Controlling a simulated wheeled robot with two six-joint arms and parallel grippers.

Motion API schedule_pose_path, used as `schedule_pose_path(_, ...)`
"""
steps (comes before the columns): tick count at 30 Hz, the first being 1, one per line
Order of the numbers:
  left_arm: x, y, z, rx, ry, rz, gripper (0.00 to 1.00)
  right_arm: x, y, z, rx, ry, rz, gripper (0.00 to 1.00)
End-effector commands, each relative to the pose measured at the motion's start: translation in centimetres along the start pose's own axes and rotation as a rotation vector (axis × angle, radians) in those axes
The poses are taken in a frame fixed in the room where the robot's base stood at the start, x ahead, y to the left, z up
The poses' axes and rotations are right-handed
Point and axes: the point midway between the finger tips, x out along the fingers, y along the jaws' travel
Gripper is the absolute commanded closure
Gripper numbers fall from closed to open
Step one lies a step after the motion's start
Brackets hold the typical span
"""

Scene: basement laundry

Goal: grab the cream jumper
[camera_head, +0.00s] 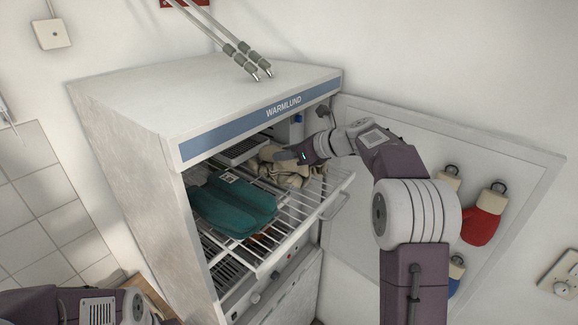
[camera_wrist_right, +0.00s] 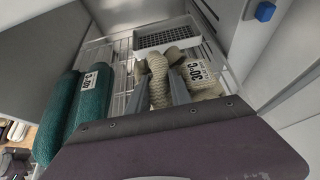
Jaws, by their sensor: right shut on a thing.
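The cream jumper (camera_head: 302,178) lies bunched on the right side of a pulled-out white wire rack in the cabinet. My right gripper (camera_head: 284,156) reaches in from the right above it. In the right wrist view, the fingers (camera_wrist_right: 161,92) are shut on a knitted fold of the cream jumper (camera_wrist_right: 158,72), with a white tag on the cloth to the right. Part of the jumper is hidden behind my fingers and wrist. Only part of my left arm shows at the bottom left of the head view; its gripper is out of view.
A folded teal garment (camera_head: 232,205) with a tag lies left of the jumper on the wire rack (camera_head: 330,196). A grey vented tray (camera_wrist_right: 166,38) sits behind. The WARMLUND cabinet (camera_head: 130,150) encloses the rack; its open door (camera_head: 350,165) stands right, with mitts hanging on it.

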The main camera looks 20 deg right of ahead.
Motion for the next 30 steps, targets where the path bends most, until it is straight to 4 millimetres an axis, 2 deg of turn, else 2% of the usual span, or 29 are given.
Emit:
schedule_pose_path(13, 0.1, 0.0, 0.0, 0.000, 0.000, 0.000, 0.64, 0.0, 0.1, -0.1, 0.000, 0.002, 0.002, 1.00)
schedule_pose_path(17, 0.7, 0.0, 0.1, 0.000, 0.000, 0.000, 0.64, -0.2, 0.4, 0.4, -0.002, -0.001, 0.001, 1.00)
schedule_pose_path(28, -0.6, 0.0, -0.1, 0.000, 0.000, 0.000, 0.64, -3.6, 0.4, 6.6, -0.004, -0.003, -0.001, 1.00)
schedule_pose_path(30, 1.1, 0.0, 0.1, 0.000, 0.001, 0.000, 0.64, -3.3, 1.9, 5.7, -0.003, -0.001, 0.002, 1.00)
